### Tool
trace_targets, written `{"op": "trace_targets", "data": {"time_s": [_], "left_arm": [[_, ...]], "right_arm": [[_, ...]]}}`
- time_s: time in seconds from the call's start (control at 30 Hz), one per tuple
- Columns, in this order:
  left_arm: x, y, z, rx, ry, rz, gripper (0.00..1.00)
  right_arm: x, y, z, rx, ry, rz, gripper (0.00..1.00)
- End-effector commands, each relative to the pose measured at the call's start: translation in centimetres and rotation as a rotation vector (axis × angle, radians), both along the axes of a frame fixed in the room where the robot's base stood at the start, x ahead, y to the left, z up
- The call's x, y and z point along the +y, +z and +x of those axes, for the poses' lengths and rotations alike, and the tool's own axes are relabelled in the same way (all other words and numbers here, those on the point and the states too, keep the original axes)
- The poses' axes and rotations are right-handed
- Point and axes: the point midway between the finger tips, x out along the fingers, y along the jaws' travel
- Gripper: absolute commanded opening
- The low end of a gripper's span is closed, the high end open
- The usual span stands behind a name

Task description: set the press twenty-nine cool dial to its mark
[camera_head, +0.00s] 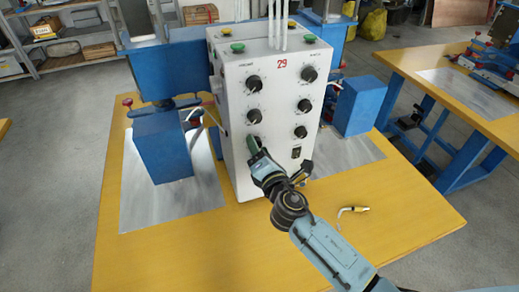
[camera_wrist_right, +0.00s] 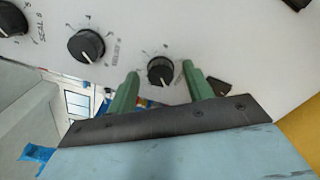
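The press twenty-nine control box (camera_head: 275,140) is white, marked with a red 29, and has two columns of black dials. My right gripper (camera_head: 257,150) is at the lower left of its front face and covers the lowest dial of the left column in the head view. In the right wrist view that black dial (camera_wrist_right: 161,71) sits between the two green fingers, with gaps on both sides. The gripper is open around it. Its label is not readable, so I cannot confirm it is the cool dial. My left gripper is not in view.
Another dial (camera_wrist_right: 87,46) is beside the fingers in the right wrist view. Blue press parts (camera_head: 162,145) flank the box on the yellow table (camera_head: 410,205). A small brass-ended tool (camera_head: 353,209) lies at the front right. The table's front right is otherwise clear.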

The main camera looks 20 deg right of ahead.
Motion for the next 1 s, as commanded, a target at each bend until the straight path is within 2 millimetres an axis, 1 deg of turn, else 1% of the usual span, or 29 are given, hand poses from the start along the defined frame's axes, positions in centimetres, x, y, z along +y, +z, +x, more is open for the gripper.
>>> {"op": "trace_targets", "data": {"time_s": [0.23, 0.37, 0.47, 0.8, 0.9, 1.0], "left_arm": [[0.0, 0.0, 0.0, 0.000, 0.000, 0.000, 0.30], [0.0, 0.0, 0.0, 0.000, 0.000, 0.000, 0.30], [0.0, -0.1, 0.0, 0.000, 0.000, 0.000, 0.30], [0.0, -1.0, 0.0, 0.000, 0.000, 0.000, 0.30], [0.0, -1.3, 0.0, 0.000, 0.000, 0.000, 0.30], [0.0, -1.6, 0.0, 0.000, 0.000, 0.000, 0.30]], "right_arm": [[0.0, 0.0, 0.0, 0.000, 0.000, 0.002, 0.51], [0.0, -0.1, -0.7, 0.002, 0.000, 0.001, 0.51], [-0.1, -0.2, -2.2, 0.002, 0.001, 0.001, 0.51], [-0.3, -0.3, -9.5, 0.003, 0.001, 0.002, 0.51], [-0.4, -0.2, -11.2, 0.001, 0.000, 0.001, 0.51], [-0.4, -0.2, -12.4, 0.002, 0.001, 0.001, 0.51]]}}
